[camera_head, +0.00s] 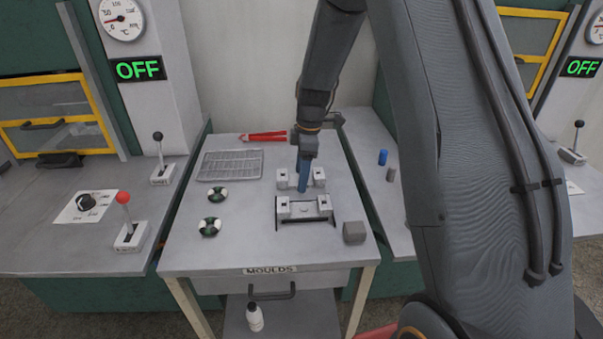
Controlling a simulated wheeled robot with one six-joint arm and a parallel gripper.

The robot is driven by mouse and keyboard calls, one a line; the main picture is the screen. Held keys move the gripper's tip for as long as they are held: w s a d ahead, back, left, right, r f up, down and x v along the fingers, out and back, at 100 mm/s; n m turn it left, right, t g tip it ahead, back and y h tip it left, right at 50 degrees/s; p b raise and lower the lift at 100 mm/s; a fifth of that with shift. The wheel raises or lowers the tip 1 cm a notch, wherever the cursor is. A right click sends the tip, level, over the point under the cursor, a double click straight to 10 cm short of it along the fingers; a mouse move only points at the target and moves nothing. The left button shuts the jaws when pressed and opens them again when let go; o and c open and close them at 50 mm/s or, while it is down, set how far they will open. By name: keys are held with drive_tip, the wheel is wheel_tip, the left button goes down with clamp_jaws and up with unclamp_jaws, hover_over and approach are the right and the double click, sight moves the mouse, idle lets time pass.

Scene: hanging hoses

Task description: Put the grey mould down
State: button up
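The grey mould (304,209) is a light grey block with two raised square posts with dark tops. It is at or on a dark frame on the table marked MOULDS. A second pair of similar grey posts (282,179) stands just behind it; I cannot tell whether these belong to the same piece. My gripper (303,188) points down with blue fingers between the rear posts, just behind the front block. The fingers overlap in this view, so their gap is hidden. I cannot tell whether they touch or hold the grey piece.
On the table (235,258) are a wire rack (230,165), red-handled pliers (263,137), two dark green and white round pieces (217,195) and a grey cube (354,232). A white bottle (254,317) stands below. A red-knobbed lever (127,225) is on the left bench.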

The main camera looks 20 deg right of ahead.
wheel_tip(320, 180, up, 11)
drive_tip(key=d+b, duration=0.1)
drive_tip(key=b, duration=0.2)
drive_tip(key=s+f+m, duration=0.2)
drive_tip(key=s+m, duration=0.3)
drive_tip(key=s, duration=0.3)
drive_tip(key=s+f+m+h, duration=0.1)
drive_tip(key=s+f+m, duration=0.1)
drive_tip(key=s+m, duration=0.3)
drive_tip(key=s+a+f+m, duration=0.1)
drive_tip(key=s+m, duration=0.4)
drive_tip(key=s, duration=0.7)
drive_tip(key=shift+s+a+f+m+t, duration=0.1)
drive_tip(key=shift+s+f+m+t, duration=0.25)
drive_tip(key=shift+f, duration=0.25)
